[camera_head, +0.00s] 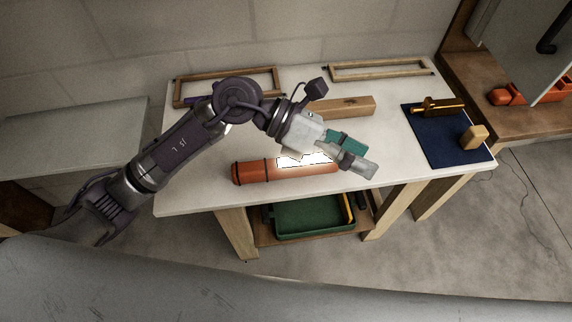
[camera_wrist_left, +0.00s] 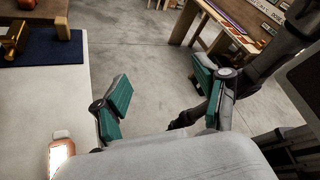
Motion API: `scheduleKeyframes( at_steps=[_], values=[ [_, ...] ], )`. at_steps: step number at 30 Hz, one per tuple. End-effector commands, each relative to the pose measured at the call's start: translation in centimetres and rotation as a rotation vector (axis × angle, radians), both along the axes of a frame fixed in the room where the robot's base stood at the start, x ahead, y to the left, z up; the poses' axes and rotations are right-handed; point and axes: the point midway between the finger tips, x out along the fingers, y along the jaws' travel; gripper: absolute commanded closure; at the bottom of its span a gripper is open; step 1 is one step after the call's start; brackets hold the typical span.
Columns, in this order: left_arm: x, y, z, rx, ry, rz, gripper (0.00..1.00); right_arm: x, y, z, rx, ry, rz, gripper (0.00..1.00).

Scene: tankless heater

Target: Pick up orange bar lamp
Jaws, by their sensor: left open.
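The orange bar lamp (camera_head: 252,172) lies on its side near the front edge of the white-topped table. Its middle part glows white and its right part is orange. My left gripper (camera_head: 350,152) has green-padded fingers and is open and empty. It hangs over the lamp's right end, pointing right. In the left wrist view the fingers (camera_wrist_left: 165,100) are spread wide with floor behind them. The lamp's lit end (camera_wrist_left: 61,150) shows at the lower left there, outside the fingers. My gripper hides part of the lamp in the head view.
The table (camera_head: 190,195) also holds a wooden block (camera_head: 345,107), two wooden frames (camera_head: 380,69) at the back, and a blue mat (camera_head: 440,146) with a brass tool (camera_head: 440,106). A green tray (camera_head: 300,217) sits on the shelf below. The table's front left is clear.

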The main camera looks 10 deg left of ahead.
Motion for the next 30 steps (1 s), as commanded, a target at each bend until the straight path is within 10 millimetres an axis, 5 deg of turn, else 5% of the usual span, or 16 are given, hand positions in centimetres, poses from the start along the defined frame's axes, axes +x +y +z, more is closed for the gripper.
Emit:
scheduleKeyframes(
  at_steps=[3, 6, 12, 17, 30],
  values=[
    [2.2, 4.5, -5.3, 0.408, -0.184, -0.095, 0.27, 0.0, 0.1, 0.0, 0.001, 0.0, 0.0, 1.0],
    [4.8, 9.8, -7.8, 0.725, -0.28, -0.133, 0.27, 0.0, 0.1, 0.0, 0.001, 0.001, 0.0, 1.0],
    [8.2, 17.9, -8.1, 1.134, -0.343, -0.135, 0.27, 0.0, 0.1, 0.1, 0.001, 0.001, 0.0, 1.0],
    [8.8, 19.8, -8.5, 1.223, -0.341, -0.131, 0.27, -0.1, 0.1, 0.2, 0.001, 0.001, 0.0, 1.0],
    [8.7, 19.7, -15.8, 1.219, -0.342, -0.132, 0.27, -0.1, 0.0, 1.5, 0.001, 0.001, 0.001, 1.0]
  ],
)
